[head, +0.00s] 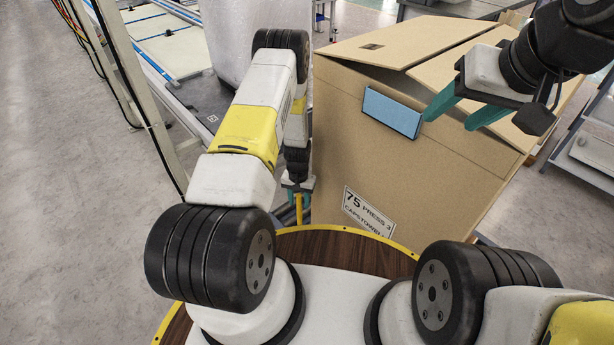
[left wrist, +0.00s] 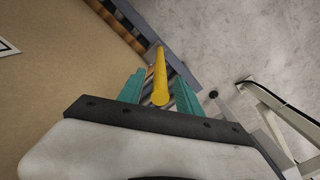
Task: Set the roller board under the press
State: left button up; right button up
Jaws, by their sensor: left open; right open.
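I cannot pick out a roller board or a press for certain. My left gripper (head: 298,191) points down beside the box's left side. Its teal fingers are open on either side of a yellow bar (head: 299,210); contact cannot be told. The bar (left wrist: 160,78) also shows between the fingers in the left wrist view. My right gripper (head: 462,112) is open, its fingers at the box's top front edge, one near a blue panel (head: 392,111) on the box.
The box's top flaps (head: 425,40) are partly raised. A grey metal frame (head: 140,90) with cables stands at the left, and a rack (head: 590,150) at the right. The grey floor (head: 70,210) at the left is clear.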

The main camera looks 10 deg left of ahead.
pick_arm(q)
jog(key=shift+f, duration=0.6)
jog(key=shift+c, duration=0.2)
grip_shut()
dwell(0.9)
